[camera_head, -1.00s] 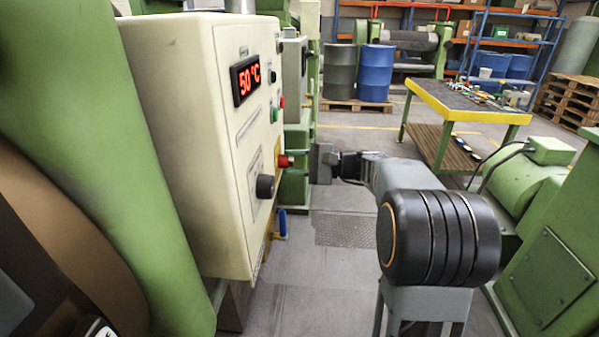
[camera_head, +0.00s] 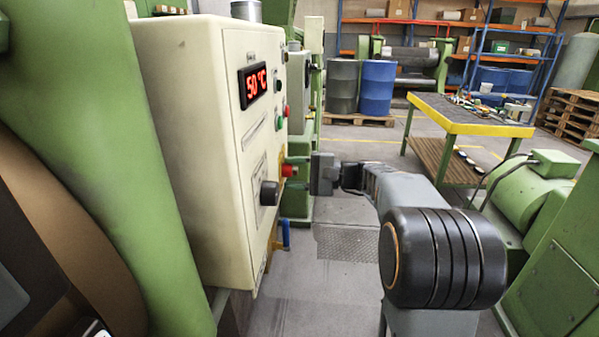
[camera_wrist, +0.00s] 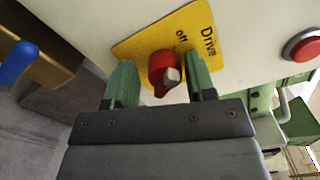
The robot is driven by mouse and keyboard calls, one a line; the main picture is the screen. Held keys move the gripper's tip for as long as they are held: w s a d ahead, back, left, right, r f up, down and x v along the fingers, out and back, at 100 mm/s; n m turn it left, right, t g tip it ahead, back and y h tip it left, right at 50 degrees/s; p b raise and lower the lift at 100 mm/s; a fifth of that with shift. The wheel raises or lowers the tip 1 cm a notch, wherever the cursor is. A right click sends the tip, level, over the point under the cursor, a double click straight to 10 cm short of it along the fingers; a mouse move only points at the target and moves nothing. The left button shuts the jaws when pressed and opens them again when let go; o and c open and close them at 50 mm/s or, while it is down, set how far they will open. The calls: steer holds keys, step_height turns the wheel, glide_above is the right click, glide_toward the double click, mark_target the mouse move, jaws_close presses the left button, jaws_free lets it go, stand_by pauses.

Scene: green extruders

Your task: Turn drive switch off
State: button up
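The drive switch (camera_wrist: 164,70) is a red rotary knob with a grey tip, on a yellow plate (camera_wrist: 133,46) printed "Drive" and "off". It also shows in the head view as a red knob (camera_head: 289,170) on the right face of the cream control cabinet (camera_head: 190,150). My gripper (camera_wrist: 161,80) is open, its two green fingers on either side of the knob with gaps. In the head view my gripper (camera_head: 297,172) is at the cabinet face, level with the switch. I cannot tell whether the knob is set to off.
A red display (camera_head: 252,85) reads 50 °C. A black knob (camera_head: 269,193) and a blue handle (camera_head: 285,235) are near the switch. A red button (camera_wrist: 302,45) is at right in the wrist view. A yellow-edged table (camera_head: 470,125) and green machinery stand to the right.

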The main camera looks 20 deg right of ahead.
steer(key=shift+o, duration=0.7)
steer(key=shift+d, duration=0.2)
steer(key=shift+d+r, duration=0.1)
steer(key=v, duration=1.4)
steer(key=shift+w, duration=0.1)
